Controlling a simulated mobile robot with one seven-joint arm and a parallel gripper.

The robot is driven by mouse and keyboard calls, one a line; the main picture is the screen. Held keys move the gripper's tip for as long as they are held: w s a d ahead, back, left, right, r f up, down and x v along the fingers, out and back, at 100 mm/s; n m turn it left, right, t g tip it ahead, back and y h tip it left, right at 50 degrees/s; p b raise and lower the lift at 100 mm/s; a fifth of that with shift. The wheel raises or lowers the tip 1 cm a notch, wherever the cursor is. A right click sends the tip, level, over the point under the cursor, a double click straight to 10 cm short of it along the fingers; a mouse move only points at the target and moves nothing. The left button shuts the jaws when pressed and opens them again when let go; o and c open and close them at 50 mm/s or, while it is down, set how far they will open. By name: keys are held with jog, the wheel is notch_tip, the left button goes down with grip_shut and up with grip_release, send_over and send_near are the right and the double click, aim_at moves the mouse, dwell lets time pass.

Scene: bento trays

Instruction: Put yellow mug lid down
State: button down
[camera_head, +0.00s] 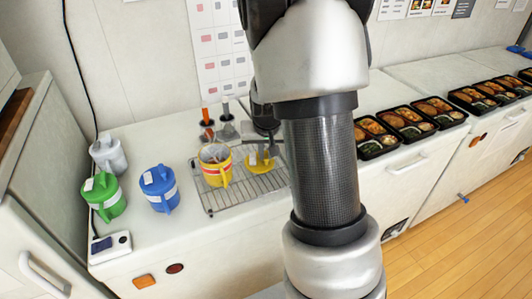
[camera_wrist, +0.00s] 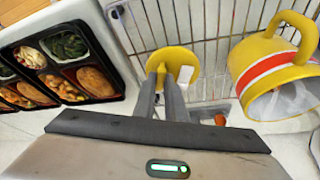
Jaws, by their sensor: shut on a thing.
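The yellow mug lid (camera_head: 261,164) is round and flat. It also shows in the wrist view (camera_wrist: 172,58), at the tips of my gripper (camera_wrist: 164,82). My gripper's two fingers are close together and shut on the lid. I cannot tell whether the lid touches the wire rack (camera_head: 237,198) below it or is just above it. The yellow mug (camera_head: 214,167), with a red and white band, stands without a lid on the rack, left of the lid. In the wrist view the open mug (camera_wrist: 262,72) is on the right.
A green mug (camera_head: 105,197), a blue mug (camera_head: 160,187) and a white mug (camera_head: 108,155) stand on the counter at left. Containers with orange and grey tops (camera_head: 207,127) stand behind the rack. Several bento trays (camera_head: 376,150) line the right; one (camera_wrist: 66,62) is near my gripper.

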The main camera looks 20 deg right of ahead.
jog(key=shift+r, duration=0.1)
jog(key=shift+f, duration=0.2)
jog(key=c, duration=1.8)
grip_release()
